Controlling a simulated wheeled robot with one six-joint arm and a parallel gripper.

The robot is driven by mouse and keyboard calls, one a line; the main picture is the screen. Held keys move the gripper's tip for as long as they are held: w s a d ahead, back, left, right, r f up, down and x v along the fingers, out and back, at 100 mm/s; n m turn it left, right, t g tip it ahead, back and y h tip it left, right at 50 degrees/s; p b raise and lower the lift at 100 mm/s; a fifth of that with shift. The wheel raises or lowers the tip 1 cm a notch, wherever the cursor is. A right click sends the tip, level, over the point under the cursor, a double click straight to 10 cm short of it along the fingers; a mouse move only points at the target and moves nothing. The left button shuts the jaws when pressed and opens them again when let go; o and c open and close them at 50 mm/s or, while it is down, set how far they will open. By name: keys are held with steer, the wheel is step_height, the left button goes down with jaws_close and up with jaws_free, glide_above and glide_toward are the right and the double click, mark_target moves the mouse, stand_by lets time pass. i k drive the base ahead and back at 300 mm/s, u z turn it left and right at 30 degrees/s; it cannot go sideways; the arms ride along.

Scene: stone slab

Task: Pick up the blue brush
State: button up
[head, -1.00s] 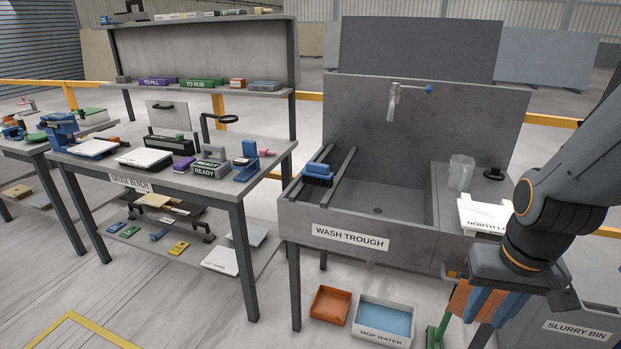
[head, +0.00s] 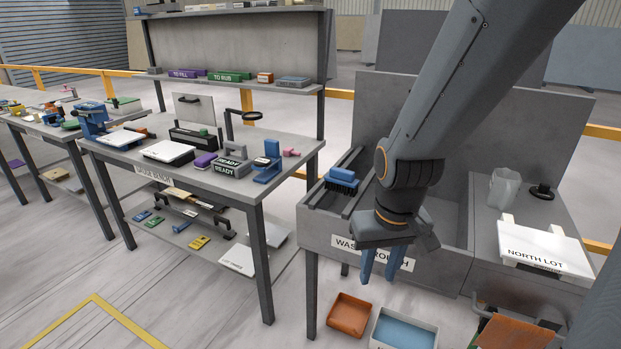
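The blue brush (head: 342,179) has a blue back and dark bristles. It rests bristles down across the rails at the left end of the grey wash trough (head: 322,226). My gripper (head: 378,266) hangs in front of the trough, to the right of the brush and lower in the picture, apart from it. Its two blue fingers point down with a gap between them, and nothing shows between them. My arm hides the middle of the trough and part of its label.
A gauge bench (head: 233,187) full of tools stands left of the trough. An orange tray (head: 348,315) and a mop water tub (head: 404,331) lie on the floor below.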

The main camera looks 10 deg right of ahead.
mark_target(339, 180)
steer(key=z, duration=0.2)
steer(key=i, duration=1.1)
steer(key=z, duration=0.7)
